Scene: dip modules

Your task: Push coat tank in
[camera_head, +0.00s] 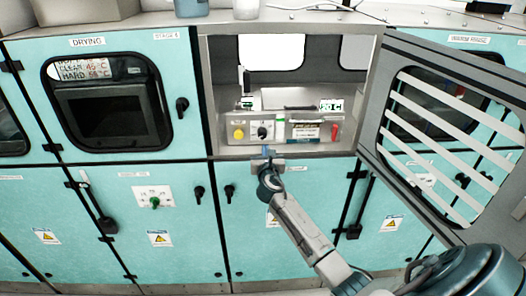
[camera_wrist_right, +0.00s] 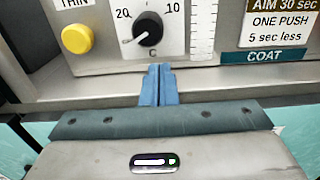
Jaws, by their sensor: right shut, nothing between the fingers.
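The coat tank (camera_head: 303,130) sits inside the open cabinet bay in the head view, its grey front facing me. In the right wrist view its front carries a teal COAT label (camera_wrist_right: 280,57). A yellow button (camera_wrist_right: 77,39) and a black dial (camera_wrist_right: 148,29) are to the left of that label. My right gripper (camera_head: 266,152) is shut and empty at the front edge of the bay, just below the dial. Its blue fingertips also show in the right wrist view (camera_wrist_right: 158,75), pointing at the front. Whether they touch it cannot be told. My left gripper is out of view.
The barred grey door (camera_head: 375,135) of the bay stands open to the right, close to my right arm. A closed DRYING cabinet (camera_head: 100,60) is on the left. Closed teal cupboards run below. A red handle (camera_head: 334,131) is at the right of the bay.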

